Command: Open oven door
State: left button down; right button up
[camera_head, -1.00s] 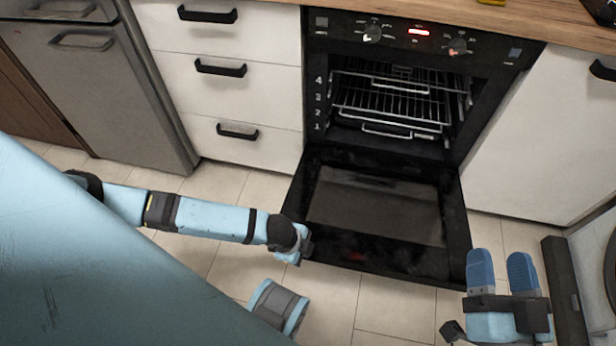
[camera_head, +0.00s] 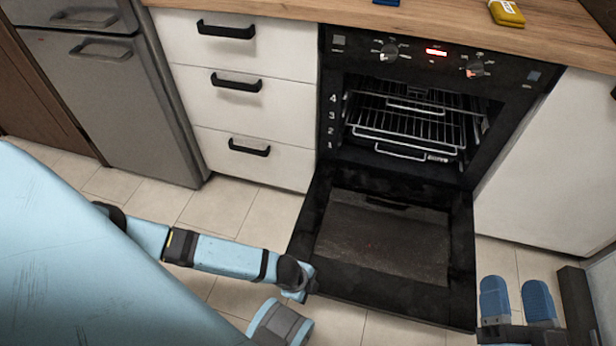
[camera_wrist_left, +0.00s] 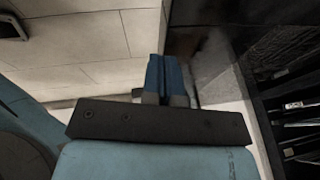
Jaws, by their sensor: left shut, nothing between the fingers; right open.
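The black oven (camera_head: 400,110) stands ahead with its door (camera_head: 385,240) swung far down, its inner glass facing up. The open cavity shows wire racks (camera_head: 410,127). My left arm reaches in from the left to the door's left edge; its gripper is mostly hidden there in the head view. In the left wrist view the left gripper (camera_wrist_left: 168,66) is shut and empty, its fingertips close to the dark door; contact is unclear. My right gripper (camera_head: 517,297) is open and empty at the lower right, beside the door's right front corner.
White drawers (camera_head: 245,95) with black handles and a grey fridge (camera_head: 110,90) stand left of the oven. A white cabinet (camera_head: 550,165) is on the right. A yellow object (camera_head: 507,13) lies on the wooden worktop (camera_head: 430,18).

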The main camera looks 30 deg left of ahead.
pick_arm(q)
jog(key=p+v, duration=0.5)
jog(key=v, duration=0.8)
jog(key=shift+r+p, duration=0.35)
pick_arm(e)
jog(key=shift+s+d+f+g+h, duration=0.1)
jog(key=shift+d+f+g+h, duration=0.4)
jog(key=shift+f, duration=0.35)
jog(key=shift+w+d+f+g+h, duration=0.1)
jog(key=shift+d+f+g+h, duration=0.35)
jog(key=shift+f, duration=0.35)
jog(key=shift+s+d+f+g+h, duration=0.1)
jog(key=shift+d+f+g+h, duration=0.4)
jog(key=shift+f, duration=0.35)
pick_arm(q)
jog(key=shift+s+a+r, duration=0.1)
jog(key=shift+r, duration=0.05)
